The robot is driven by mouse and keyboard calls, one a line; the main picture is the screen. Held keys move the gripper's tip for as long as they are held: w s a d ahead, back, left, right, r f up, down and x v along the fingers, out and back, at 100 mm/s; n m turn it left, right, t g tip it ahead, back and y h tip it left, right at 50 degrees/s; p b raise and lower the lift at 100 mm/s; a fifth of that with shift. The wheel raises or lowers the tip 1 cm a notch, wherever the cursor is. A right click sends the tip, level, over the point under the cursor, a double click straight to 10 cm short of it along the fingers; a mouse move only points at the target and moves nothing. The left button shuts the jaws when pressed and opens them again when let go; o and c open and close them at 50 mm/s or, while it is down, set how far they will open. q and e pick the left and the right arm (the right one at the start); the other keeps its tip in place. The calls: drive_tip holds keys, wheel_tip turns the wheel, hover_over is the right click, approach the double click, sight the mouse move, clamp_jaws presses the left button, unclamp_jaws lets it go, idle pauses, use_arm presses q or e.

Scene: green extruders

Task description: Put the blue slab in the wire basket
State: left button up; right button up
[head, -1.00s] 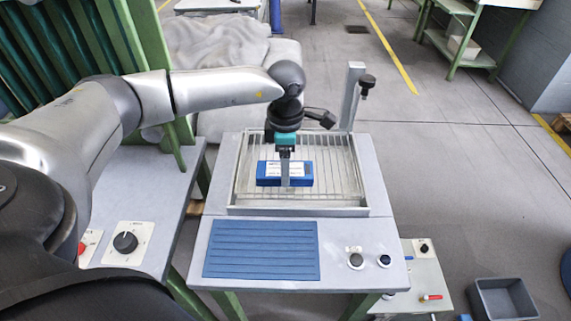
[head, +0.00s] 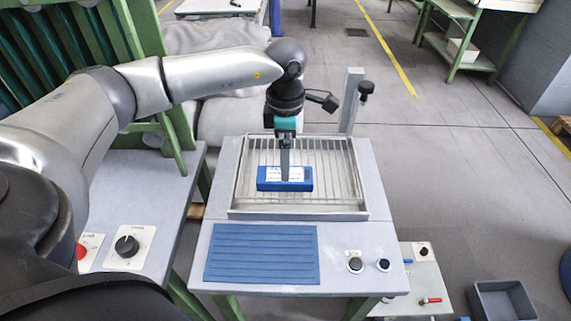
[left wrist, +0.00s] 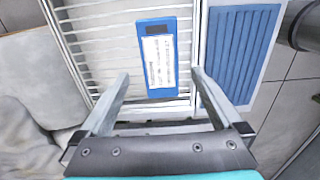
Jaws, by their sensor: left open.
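The blue slab (head: 285,179), with a white printed label, lies inside the wire basket (head: 298,213) on its bars. In the left wrist view the slab (left wrist: 158,82) lies flat near one wall of the basket (left wrist: 82,60). My left gripper (head: 285,178) points down over the slab in the head view. In the left wrist view its two fingers (left wrist: 157,82) are apart, one on each side of the slab's near end, with gaps and nothing between them held. My right gripper is not in view.
A blue ribbed mat (head: 262,254) lies in front of the basket, with two knobs (head: 369,264) to its right. A metal post with a black knob (head: 352,98) stands at the basket's back right. A grey bin (head: 502,299) is on the floor at right.

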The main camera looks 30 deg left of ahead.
use_arm(q)
wheel_tip(320, 180, up, 7)
drive_tip(key=shift+p, duration=0.4)
